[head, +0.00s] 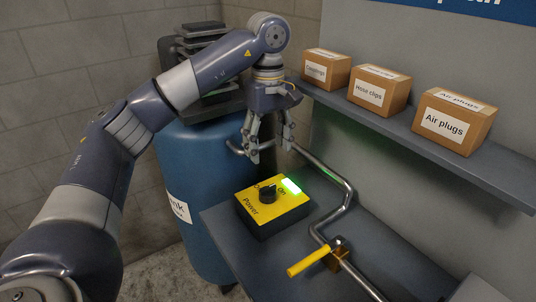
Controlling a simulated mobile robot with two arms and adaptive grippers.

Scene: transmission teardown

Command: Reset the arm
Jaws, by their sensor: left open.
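My left arm comes in from the left and reaches over the bench. Its gripper (268,154) points down, open and empty, above and behind the yellow power box. The power box (277,206) has a yellow top, a black base and a black knob (267,193). A green light (291,186) glows beside the word "On". The gripper appears apart from the box and close to the bent metal pipe (325,172); I cannot tell whether they touch. My right gripper is not in view.
A valve with a yellow handle (308,261) sits on the pipe. A blue tank (193,172) stands left of the bench (236,238). A shelf (420,145) holds three cardboard boxes, including "Air plugs" (446,122) and "Hose clips" (377,91). Bare bench shows around the power box.

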